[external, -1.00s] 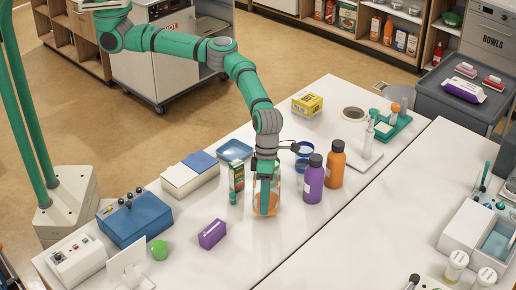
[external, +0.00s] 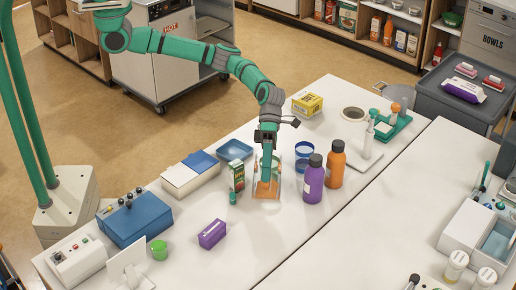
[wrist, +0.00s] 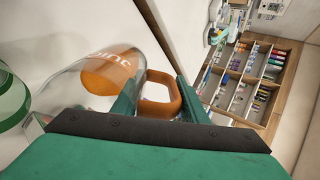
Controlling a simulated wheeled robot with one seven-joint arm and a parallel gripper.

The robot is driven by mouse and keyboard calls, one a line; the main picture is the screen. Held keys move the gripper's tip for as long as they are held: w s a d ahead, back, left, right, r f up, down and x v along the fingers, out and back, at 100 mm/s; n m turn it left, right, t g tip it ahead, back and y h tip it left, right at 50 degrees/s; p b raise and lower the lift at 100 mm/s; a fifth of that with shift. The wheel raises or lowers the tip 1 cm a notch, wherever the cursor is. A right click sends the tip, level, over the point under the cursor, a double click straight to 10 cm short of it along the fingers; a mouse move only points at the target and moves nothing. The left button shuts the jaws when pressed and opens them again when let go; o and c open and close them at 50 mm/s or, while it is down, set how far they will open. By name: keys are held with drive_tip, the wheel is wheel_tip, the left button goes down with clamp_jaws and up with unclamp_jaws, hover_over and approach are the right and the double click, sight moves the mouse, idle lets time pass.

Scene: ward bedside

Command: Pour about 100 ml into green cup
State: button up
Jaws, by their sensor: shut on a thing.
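A clear jug with an orange handle and orange contents (external: 267,190) is at the middle of the white table in the external view. My gripper (external: 267,172) is above it, pointing down and shut on its handle. In the wrist view the orange handle (wrist: 158,88) sits between my fingers, with the clear body and orange contents (wrist: 105,74) beside it. I cannot tell whether its base touches the table.
A purple box (external: 212,234) lies between cup and jug. A green carton (external: 237,177) stands close left of the jug; purple (external: 314,181) and orange (external: 336,166) bottles stand to its right. A blue box (external: 134,219) is behind the cup. A green rim (wrist: 14,110) shows in the wrist view.

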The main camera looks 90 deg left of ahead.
drive_tip(key=shift+a+r+h, duration=0.25)
drive_tip(key=shift+r+h, duration=0.2)
drive_tip(key=shift+a+r+h, duration=0.2)
drive_tip(key=shift+r+h, duration=0.25)
drive_tip(key=shift+w+a+r+h, duration=0.1)
drive_tip(key=shift+a+r+h, duration=0.1)
drive_tip(key=shift+r+h, duration=0.15)
drive_tip(key=shift+a+r+h, duration=0.35)
drive_tip(key=shift+r, duration=0.15)
drive_tip(key=shift+a+r, duration=0.15)
drive_tip(key=shift+w+a+r+h+b, duration=0.1)
drive_tip(key=shift+a+r+h+b, duration=0.2)
drive_tip(key=shift+a+r+h, duration=0.25)
drive_tip(key=shift+w+a+r+g+h+b, duration=0.1)
drive_tip(key=shift+a+r+g+h+b, duration=0.2)
drive_tip(key=shift+a+h+b, duration=0.25)
idle(0.7)
drive_tip(key=shift+r, duration=0.1)
idle(0.7)
